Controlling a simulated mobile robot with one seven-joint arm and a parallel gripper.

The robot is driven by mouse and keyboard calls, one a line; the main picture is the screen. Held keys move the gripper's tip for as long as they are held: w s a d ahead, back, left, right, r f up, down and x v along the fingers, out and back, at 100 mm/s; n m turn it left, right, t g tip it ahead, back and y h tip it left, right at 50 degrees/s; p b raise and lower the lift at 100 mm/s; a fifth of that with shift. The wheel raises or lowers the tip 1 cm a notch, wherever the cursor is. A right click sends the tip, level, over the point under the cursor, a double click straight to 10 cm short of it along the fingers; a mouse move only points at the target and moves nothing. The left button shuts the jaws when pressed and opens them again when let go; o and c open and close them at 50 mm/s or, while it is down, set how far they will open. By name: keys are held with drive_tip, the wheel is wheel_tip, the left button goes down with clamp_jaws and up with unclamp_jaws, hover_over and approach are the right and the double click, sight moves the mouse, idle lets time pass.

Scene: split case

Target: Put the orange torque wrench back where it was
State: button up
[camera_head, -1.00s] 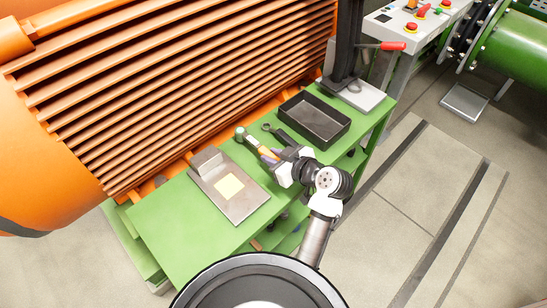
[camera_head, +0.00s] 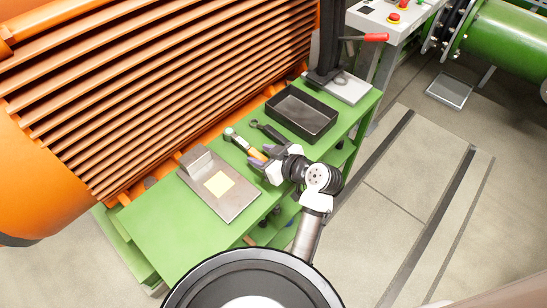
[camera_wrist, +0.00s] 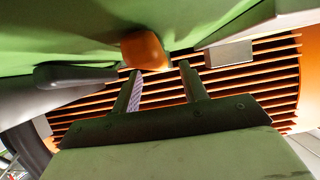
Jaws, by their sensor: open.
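The orange torque wrench (camera_head: 256,154) lies on the green bench between the grey plate and the black tray. Its metal head (camera_head: 231,135) points to the back left and its orange handle towards my gripper. My gripper (camera_head: 265,161) is open at the handle end, partly hiding it. In the wrist view the blunt orange handle end (camera_wrist: 144,50) shows just past the tips of my gripper (camera_wrist: 160,68), nearer the left finger. I cannot tell whether they touch.
A dark-handled wrench (camera_head: 268,131) lies close beside, towards the black tray (camera_head: 318,131). Its handle (camera_wrist: 72,76) shows in the wrist view. A grey plate (camera_head: 238,208) with a yellow note is to the left. Orange ribbed housing (camera_head: 190,75) walls the back. The bench's front left is bare.

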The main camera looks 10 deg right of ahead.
drive_tip(key=b+v, duration=0.2)
drive_tip(key=v, duration=0.9)
drive_tip(key=shift+s+d, duration=0.2)
drive_tip(key=shift+s, duration=0.05)
drive_tip(key=shift+r, duration=0.15)
